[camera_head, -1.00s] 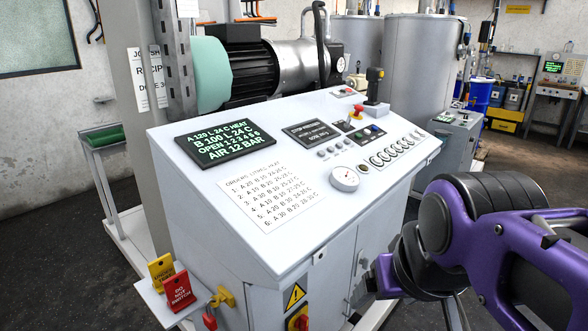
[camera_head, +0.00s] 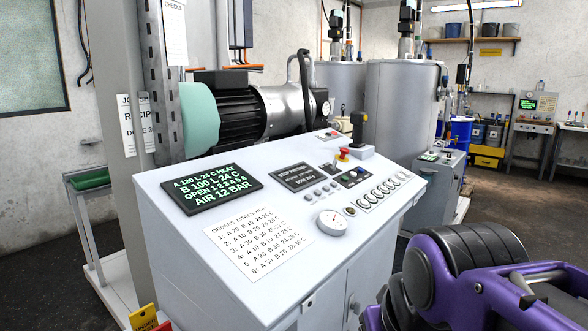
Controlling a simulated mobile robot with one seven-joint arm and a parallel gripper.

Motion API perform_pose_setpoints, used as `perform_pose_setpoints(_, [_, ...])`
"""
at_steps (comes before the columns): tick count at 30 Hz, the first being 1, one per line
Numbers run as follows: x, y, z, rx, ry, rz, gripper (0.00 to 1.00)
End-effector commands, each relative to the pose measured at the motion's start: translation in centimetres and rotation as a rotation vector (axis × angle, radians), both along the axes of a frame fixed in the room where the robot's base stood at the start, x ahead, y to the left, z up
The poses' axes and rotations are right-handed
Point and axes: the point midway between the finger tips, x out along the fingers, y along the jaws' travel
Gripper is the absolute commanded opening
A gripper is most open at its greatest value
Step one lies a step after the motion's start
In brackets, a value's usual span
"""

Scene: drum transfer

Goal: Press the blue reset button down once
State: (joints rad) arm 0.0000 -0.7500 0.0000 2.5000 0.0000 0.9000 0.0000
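The grey control console (camera_head: 300,255) stands in front of me with its sloped top facing me. On its right part is a small dark button strip (camera_head: 353,177) with tiny coloured spots. One spot at its right end looks blue (camera_head: 361,170), but it is too small to tell whether it is the reset button or how far it is pressed. My purple and black arm shows at the lower right, apart from the panel. My gripper is not in view.
The console top also bears a green-text display (camera_head: 211,187), a smaller display (camera_head: 298,177), a white gauge (camera_head: 333,222), a row of oval switches (camera_head: 384,190) and an upright black joystick (camera_head: 358,128). A motor (camera_head: 235,110) and tanks (camera_head: 400,100) stand behind.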

Motion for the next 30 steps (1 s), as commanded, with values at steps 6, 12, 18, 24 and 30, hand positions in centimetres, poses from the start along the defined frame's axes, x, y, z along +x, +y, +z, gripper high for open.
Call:
perform_pose_setpoints(6, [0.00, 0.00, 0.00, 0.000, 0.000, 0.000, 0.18])
perform_pose_setpoints(12, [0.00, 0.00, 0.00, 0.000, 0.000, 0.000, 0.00])
perform_pose_setpoints(18, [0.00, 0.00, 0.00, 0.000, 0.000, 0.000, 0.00])
perform_pose_setpoints(24, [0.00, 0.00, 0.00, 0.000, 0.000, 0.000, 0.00])
perform_pose_setpoints(30, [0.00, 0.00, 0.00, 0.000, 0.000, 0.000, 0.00])
